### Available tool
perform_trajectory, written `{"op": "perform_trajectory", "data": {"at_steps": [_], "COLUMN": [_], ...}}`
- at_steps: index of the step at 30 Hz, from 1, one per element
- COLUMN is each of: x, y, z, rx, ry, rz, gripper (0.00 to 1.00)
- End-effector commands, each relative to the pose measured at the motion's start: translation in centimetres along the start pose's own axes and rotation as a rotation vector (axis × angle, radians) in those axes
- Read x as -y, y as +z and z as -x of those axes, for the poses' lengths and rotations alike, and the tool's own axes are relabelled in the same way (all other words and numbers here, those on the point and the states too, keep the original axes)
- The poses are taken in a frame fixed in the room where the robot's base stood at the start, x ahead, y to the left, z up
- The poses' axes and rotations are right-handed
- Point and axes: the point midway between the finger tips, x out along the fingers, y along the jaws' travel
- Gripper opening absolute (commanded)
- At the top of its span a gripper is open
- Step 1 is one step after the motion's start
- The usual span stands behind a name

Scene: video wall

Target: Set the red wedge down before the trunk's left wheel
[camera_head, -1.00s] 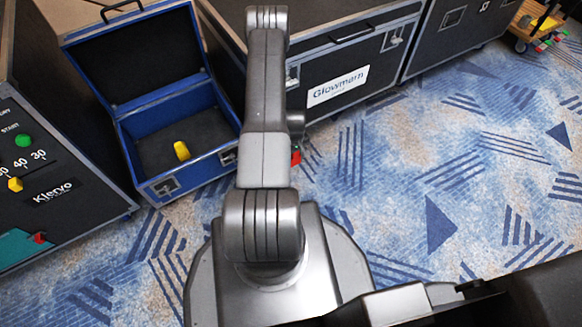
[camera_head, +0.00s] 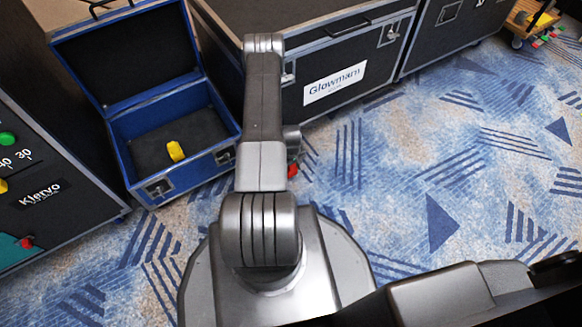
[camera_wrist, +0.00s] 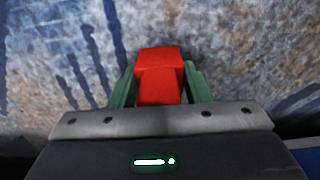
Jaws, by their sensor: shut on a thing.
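The red wedge (camera_wrist: 160,80) is between the two green fingers of my gripper (camera_wrist: 160,74) in the wrist view, above the patterned carpet. In the head view a bit of the red wedge (camera_head: 292,171) shows just right of my arm, in front of the dark trunk (camera_head: 375,60) with the "Glowmarn" label. My arm covers the trunk's left front corner, and its left wheel is hidden. I cannot tell the gap between wedge and wheel.
An open blue case (camera_head: 190,182) with a yellow piece (camera_head: 175,151) inside stands left of my arm. A dark "Klervo" cabinet (camera_head: 70,215) is at the far left. A small wooden cart (camera_head: 530,18) is at the top right. The carpet (camera_head: 400,170) right of my arm is clear.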

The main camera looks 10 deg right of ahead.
Motion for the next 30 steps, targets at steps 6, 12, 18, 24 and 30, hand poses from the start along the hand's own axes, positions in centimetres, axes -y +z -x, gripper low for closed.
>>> {"op": "perform_trajectory", "data": {"at_steps": [6,12,18,24,30], "x": [0.0,0.0,0.0,-0.1,0.0], "y": [0.0,0.0,-0.1,-0.1,-0.1], "z": [-0.2,-0.1,1.0,5.3,9.4], "rx": [0.0,0.0,-0.001,-0.002,0.0], "ry": [0.0,0.0,0.0,0.001,0.0], "rz": [0.0,0.0,0.0,0.0,0.0], "gripper": [0.65,0.65,0.65,0.65,0.65]}}
